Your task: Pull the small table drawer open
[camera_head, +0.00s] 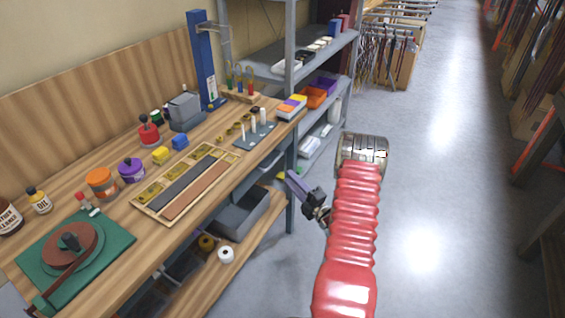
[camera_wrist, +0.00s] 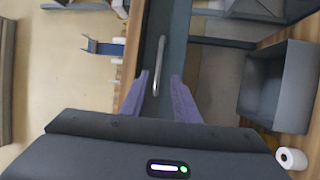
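The small drawer's dark grey-blue front (camera_wrist: 177,45) fills the upper middle of the wrist view, beside the wooden table edge. A silver bar handle (camera_wrist: 161,60) runs along it. My gripper (camera_wrist: 160,82) is open, with its two purple fingers apart and the handle's near end showing between them. The handle looks closer to the left finger; I cannot tell whether they touch. In the head view my gripper (camera_head: 291,178) is by the workbench's right front corner, under the tabletop. The handle is not clear there. I see no clear gap showing the drawer pulled out.
A grey bin (camera_head: 239,217) stands on the lower shelf; it also shows in the wrist view (camera_wrist: 277,92) near a white roll (camera_wrist: 291,158). The bench leg (camera_head: 291,205) and a metal shelf unit (camera_head: 292,75) are close. Open floor (camera_head: 430,190) lies to the right.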

